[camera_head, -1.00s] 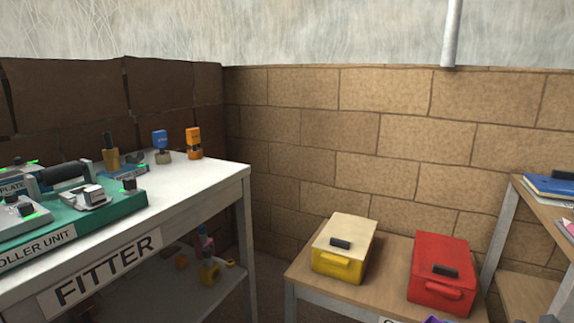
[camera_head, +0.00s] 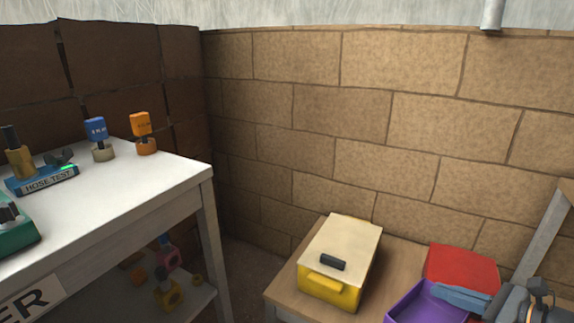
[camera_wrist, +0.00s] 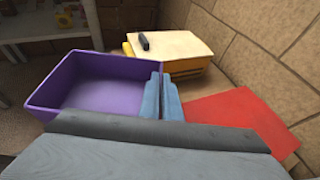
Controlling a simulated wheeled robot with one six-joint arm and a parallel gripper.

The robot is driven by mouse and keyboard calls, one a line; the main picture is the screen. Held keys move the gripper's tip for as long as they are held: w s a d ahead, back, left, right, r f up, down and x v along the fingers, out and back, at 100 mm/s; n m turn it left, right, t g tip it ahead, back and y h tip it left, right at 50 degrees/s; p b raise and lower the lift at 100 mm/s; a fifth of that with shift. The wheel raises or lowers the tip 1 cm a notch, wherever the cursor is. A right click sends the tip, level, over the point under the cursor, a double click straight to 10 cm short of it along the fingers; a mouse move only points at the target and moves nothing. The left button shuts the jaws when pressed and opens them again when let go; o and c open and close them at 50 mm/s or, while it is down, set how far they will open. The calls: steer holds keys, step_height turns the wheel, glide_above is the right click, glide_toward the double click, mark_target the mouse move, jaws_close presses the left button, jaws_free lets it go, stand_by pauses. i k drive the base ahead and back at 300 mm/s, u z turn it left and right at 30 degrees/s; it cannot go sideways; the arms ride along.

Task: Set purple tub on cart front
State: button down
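The purple tub (camera_head: 428,303) is open-topped and looks empty. It is at the bottom right of the head view, partly cut off by the frame edge. In the wrist view the tub (camera_wrist: 95,88) fills the left and looks roughly level. My gripper (camera_head: 462,298) has its blue-grey fingers at the tub's right side. In the wrist view my gripper (camera_wrist: 163,98) has one finger inside and one outside the tub wall, closed on it. The tub appears held up in front of a wooden top (camera_head: 285,292). No label shows which surface is the cart.
A yellow box with a cream lid (camera_head: 340,250) stands on the wooden top. A red box (camera_head: 462,265) sits to its right, partly behind the tub and gripper. The white FITTER bench (camera_head: 110,215) is at left. A brick wall (camera_head: 330,110) closes the back.

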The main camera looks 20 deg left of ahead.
mark_target(135, 181)
steer(key=u, duration=1.4)
